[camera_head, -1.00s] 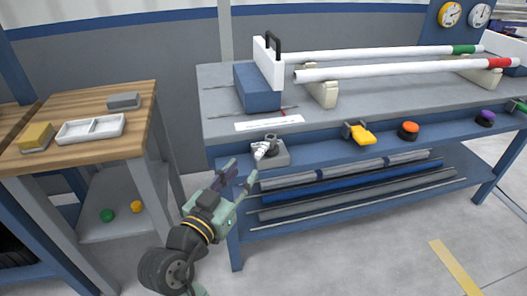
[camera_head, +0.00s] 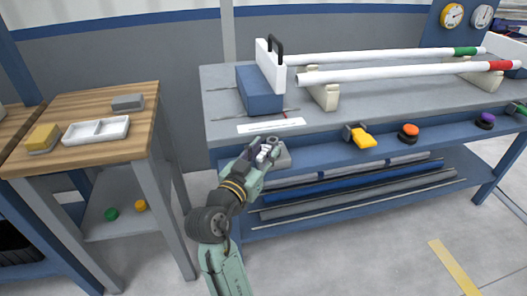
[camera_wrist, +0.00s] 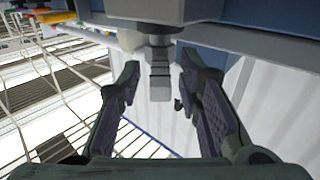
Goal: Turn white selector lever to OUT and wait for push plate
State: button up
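The white selector lever (camera_head: 265,153) sits on a grey mount (camera_head: 284,158) at the bench's front left edge. My gripper (camera_head: 262,150) is at the lever, its fingers partly covering it. In the wrist view the lever (camera_wrist: 160,82) looks grey and points down between the two open fingers of my gripper (camera_wrist: 159,70), with a gap showing on both sides. A white plate with a black handle (camera_head: 268,66), which may be the push plate, stands upright against a blue block (camera_head: 257,90) on the bench. The lever's position marks cannot be read.
Two white pipes (camera_head: 395,72) rest on cream supports (camera_head: 323,92) on the bench. A yellow control (camera_head: 362,138) and an orange knob (camera_head: 408,131) sit along the front edge. A wooden side table (camera_head: 85,155) with a white tray (camera_head: 97,130) stands at the left.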

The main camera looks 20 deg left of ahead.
jog(key=shift+c, duration=0.5)
grip_shut()
